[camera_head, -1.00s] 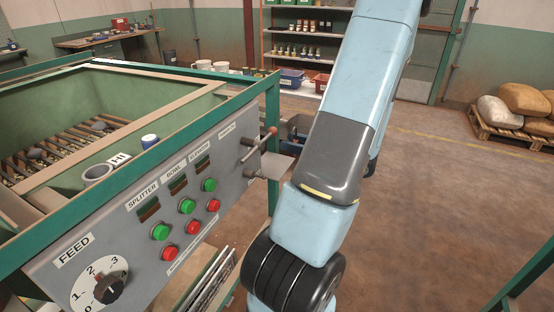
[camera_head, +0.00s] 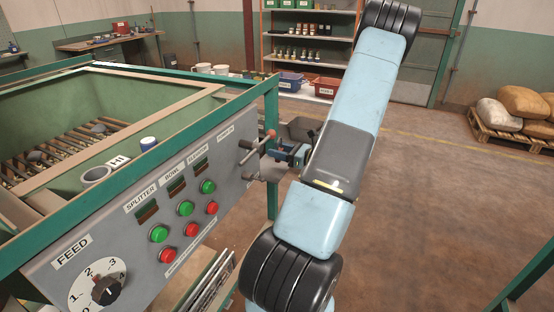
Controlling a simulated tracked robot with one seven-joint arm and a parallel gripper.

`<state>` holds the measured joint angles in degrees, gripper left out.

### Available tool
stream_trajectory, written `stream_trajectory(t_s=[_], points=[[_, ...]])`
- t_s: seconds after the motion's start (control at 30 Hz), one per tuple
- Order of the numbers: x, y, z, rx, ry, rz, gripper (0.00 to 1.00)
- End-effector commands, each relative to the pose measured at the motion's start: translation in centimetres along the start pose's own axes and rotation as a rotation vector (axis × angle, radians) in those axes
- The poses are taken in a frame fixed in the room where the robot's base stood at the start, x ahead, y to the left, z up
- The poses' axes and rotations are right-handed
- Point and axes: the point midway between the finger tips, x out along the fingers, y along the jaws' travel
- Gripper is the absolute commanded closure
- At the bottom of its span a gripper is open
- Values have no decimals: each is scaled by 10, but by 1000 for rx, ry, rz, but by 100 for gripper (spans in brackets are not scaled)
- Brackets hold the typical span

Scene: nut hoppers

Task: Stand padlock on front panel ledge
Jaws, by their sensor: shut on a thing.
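My gripper (camera_head: 284,151) is at the right end of the grey front panel (camera_head: 208,150), beside the red-knobbed lever (camera_head: 270,133). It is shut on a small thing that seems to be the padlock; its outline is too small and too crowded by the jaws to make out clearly. The grey ledge (camera_head: 270,171) sticks out low at the panel's right end, just below my gripper and partly covered. I cannot tell whether the held thing touches it.
The panel carries green and red buttons (camera_head: 186,208) and a feed dial (camera_head: 104,289). A green frame post (camera_head: 272,100) stands close by my gripper.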

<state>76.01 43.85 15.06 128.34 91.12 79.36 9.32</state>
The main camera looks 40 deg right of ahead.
Motion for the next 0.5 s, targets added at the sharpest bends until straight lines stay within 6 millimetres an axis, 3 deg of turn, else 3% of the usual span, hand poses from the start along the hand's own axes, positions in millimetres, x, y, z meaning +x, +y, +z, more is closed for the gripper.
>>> stream_trajectory(t_s=[0.3,0.5], points=[[3,-2,-32,2,-1,1,84],[3,-2,-34,0,0,1,84]])
